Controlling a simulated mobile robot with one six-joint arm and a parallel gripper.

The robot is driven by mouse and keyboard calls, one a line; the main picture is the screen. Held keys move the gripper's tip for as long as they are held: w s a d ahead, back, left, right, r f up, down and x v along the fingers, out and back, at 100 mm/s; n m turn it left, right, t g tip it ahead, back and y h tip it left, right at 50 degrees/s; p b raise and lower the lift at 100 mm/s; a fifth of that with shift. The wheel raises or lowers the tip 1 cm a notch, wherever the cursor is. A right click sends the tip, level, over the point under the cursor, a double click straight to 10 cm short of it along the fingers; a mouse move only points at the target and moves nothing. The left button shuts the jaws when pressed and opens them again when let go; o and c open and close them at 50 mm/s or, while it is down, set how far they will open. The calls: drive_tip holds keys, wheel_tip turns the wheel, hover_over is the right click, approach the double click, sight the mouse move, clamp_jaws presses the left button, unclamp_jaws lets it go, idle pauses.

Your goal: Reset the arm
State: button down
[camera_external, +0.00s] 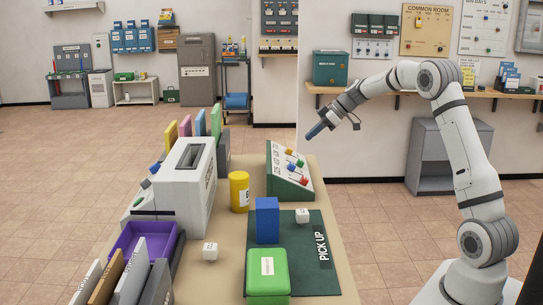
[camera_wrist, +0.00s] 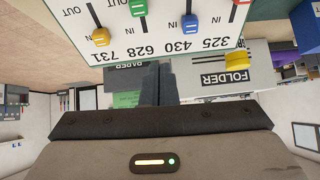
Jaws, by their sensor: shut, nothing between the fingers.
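My gripper (camera_external: 318,130) is in the air above the far right end of the table, above and to the right of the sloped panel with coloured knobs (camera_external: 290,165). Its fingers are together with nothing between them. In the wrist view the gripper's dark fingers (camera_wrist: 158,88) point up the picture, and the panel (camera_wrist: 150,30) shows upside down beyond them. My arm reaches in from the right, raised and bent at the elbow.
On the table (camera_external: 228,255) stand a grey machine (camera_external: 182,190), a yellow cylinder (camera_external: 239,190), a blue box (camera_external: 267,220), a green box (camera_external: 267,275), white dice (camera_external: 210,250) and a purple tray (camera_external: 130,240). A wall shelf (camera_external: 400,92) with a green box (camera_external: 330,67) is behind my gripper.

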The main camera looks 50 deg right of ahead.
drive_tip(key=s+a+r+m+g+h, duration=0.1)
drive_tip(key=s+a+r+m+g, duration=0.1)
drive_tip(key=s+a, duration=0.55)
drive_tip(key=s+a+r+m+g+h, duration=0.15)
drive_tip(key=s+a, duration=0.25)
drive_tip(key=s, duration=0.6)
drive_tip(key=s+a+f+m+h+p, duration=0.1)
drive_tip(key=s+f+m+h, duration=0.1)
drive_tip(key=s, duration=0.9)
drive_tip(key=s+a+f+m+h, duration=0.1)
drive_tip(key=s+f+m+h, duration=0.1)
drive_tip(key=s, duration=0.9)
drive_tip(key=shift+s+a+m+p, duration=0.25)
drive_tip(key=shift+s+m+p, duration=0.1)
drive_tip(key=shift+m, duration=0.2)
drive_tip(key=shift+w, duration=0.1)
